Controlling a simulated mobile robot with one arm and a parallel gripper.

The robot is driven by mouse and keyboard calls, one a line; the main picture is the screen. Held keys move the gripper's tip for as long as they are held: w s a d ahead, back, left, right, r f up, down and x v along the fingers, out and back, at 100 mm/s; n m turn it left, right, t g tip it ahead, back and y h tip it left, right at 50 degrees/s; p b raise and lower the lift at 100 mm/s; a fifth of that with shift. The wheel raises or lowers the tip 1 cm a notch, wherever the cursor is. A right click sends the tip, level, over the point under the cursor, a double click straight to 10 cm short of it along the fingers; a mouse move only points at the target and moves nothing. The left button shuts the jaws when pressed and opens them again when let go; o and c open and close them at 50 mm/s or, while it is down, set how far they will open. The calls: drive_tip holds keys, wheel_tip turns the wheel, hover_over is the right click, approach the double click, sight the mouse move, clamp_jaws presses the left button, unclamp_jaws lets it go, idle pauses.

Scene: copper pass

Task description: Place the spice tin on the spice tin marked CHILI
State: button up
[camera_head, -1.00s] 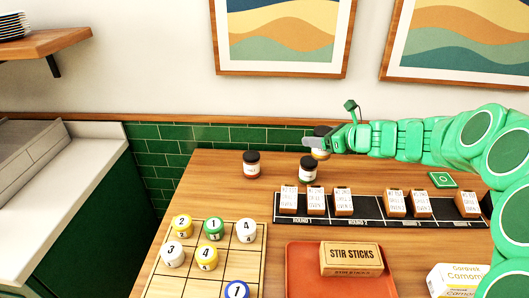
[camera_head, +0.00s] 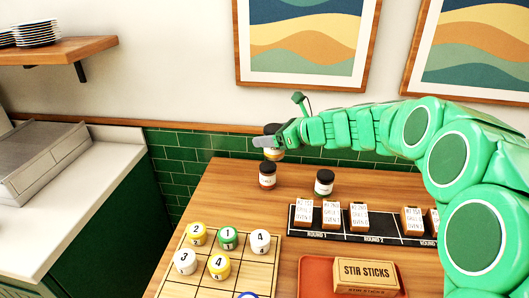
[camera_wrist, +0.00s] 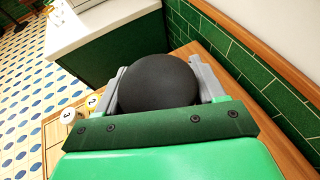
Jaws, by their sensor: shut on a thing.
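My gripper (camera_head: 266,142) is shut on a spice tin (camera_head: 273,155) with a black lid and a yellowish body. In the wrist view its round black lid (camera_wrist: 158,82) fills the space between the fingers. In the head view the held tin appears upright, directly above a standing tin (camera_head: 268,177) with a black lid, a pale label and reddish contents. I cannot tell whether the two touch or how they line up in depth. A third tin (camera_head: 324,184), black-lidded with a pale label, stands to the right. The labels are too small to read, so I cannot tell which says CHILI.
The green tiled wall (camera_head: 178,168) is behind.

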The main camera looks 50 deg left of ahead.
drive_tip(key=shift+w+a+f, duration=0.9)
drive_tip(key=shift+a+f, duration=0.55)
drive_tip(key=shift+a, duration=0.2)
drive_tip(key=shift+w+a+f, duration=0.95)
drive_tip(key=shift+a+f, duration=0.55)
drive_tip(key=shift+a, duration=0.1)
drive_tip(key=shift+w+a+f, duration=0.9)
drive_tip(key=shift+a+f, duration=0.55)
drive_tip(key=shift+a, duration=0.2)
wheel_tip(320, 180, down, 3)
drive_tip(key=shift+f, duration=0.15)
drive_tip(key=o, duration=1.1)
drive_tip(key=v, duration=1.2)
